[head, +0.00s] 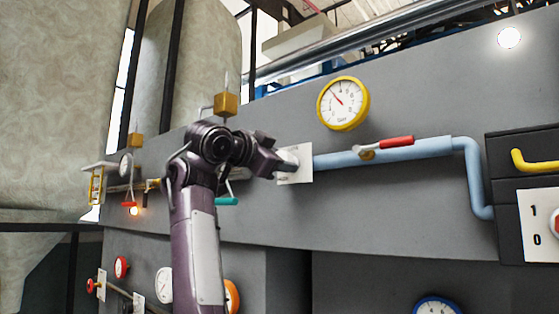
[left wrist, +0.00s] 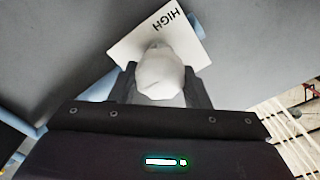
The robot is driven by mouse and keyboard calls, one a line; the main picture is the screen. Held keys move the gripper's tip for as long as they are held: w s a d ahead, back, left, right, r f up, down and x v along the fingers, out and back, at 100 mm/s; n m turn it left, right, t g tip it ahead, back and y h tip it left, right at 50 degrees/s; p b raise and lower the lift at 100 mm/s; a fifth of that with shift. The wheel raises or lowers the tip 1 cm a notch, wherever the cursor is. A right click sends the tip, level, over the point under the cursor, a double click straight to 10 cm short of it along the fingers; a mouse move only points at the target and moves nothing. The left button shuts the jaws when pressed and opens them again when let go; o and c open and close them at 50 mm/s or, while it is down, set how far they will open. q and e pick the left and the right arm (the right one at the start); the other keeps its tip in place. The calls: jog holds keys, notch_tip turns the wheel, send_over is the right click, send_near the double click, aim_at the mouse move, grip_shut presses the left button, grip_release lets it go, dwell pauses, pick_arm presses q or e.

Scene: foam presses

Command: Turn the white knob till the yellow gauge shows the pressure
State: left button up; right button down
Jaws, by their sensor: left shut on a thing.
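The white knob (left wrist: 160,76) sits in front of a white plate (left wrist: 143,40) marked HIGH in the left wrist view. My left gripper (left wrist: 160,88) is shut on the knob, with a dark finger on each side of it. In the head view my left gripper (head: 283,164) reaches the white plate (head: 301,164) on the grey wall and mostly hides the knob. The yellow gauge (head: 343,103) is above and to the right of the plate. Its red needle points to the upper left. My right gripper is not in view.
A blue pipe (head: 420,150) runs right from the plate, with a red-handled lever (head: 396,142) on it. A dark box with a yellow handle (head: 535,163) is at the far right. Several other gauges, including a blue-rimmed one (head: 437,306), and small valves are lower and left.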

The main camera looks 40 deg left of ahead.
pick_arm(q)
jog(key=o, duration=1)
jog(key=shift+w+f, duration=0.1)
jog(key=shift+w, duration=0.1)
jog(key=s+b, duration=0.5)
jog(key=s, duration=0.3)
jog(key=shift+a, duration=0.35)
jog(key=shift+w, duration=0.15)
